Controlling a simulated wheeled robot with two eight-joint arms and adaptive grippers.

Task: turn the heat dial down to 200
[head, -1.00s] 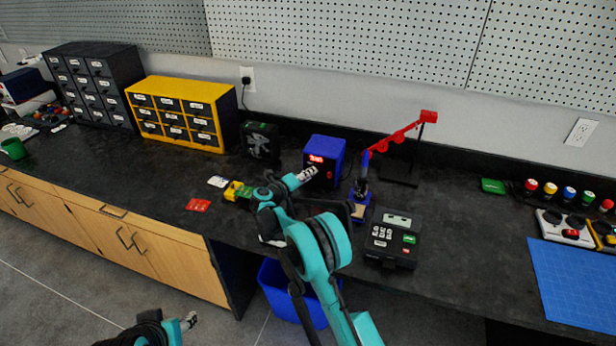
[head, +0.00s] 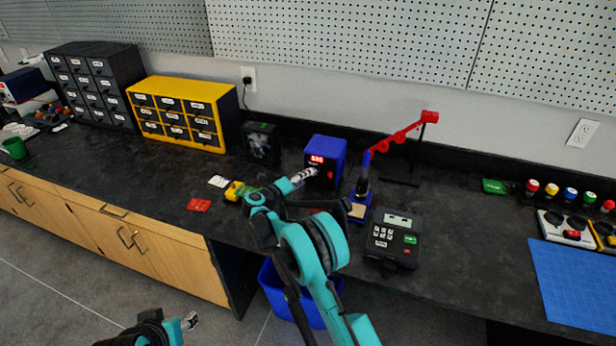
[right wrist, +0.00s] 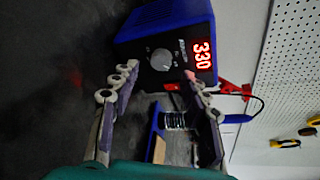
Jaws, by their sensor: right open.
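The heat dial (right wrist: 162,60) is a grey round knob on the dark front of the blue soldering station (head: 326,152). Beside it, in the right wrist view, a red display (right wrist: 202,55) reads 330; its digits are too small to read surely in the head view. My right gripper (right wrist: 158,88) is open, its two fingers apart and empty in front of the station, with the dial seen between and beyond the tips. I see no contact with the dial. In the head view, the right fingertips (head: 304,175) are just left of the station's front. My left gripper (head: 189,321) is low, away from the counter; its jaws are too small to judge.
The iron's stand (head: 361,200) and a red arm (head: 400,134) are right of the station. A black keypad box (head: 391,244) is in front. A black fan unit (head: 261,143) and yellow drawers (head: 184,112) stand left. Red (head: 198,205) and yellow (head: 236,191) pieces lie near my arm.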

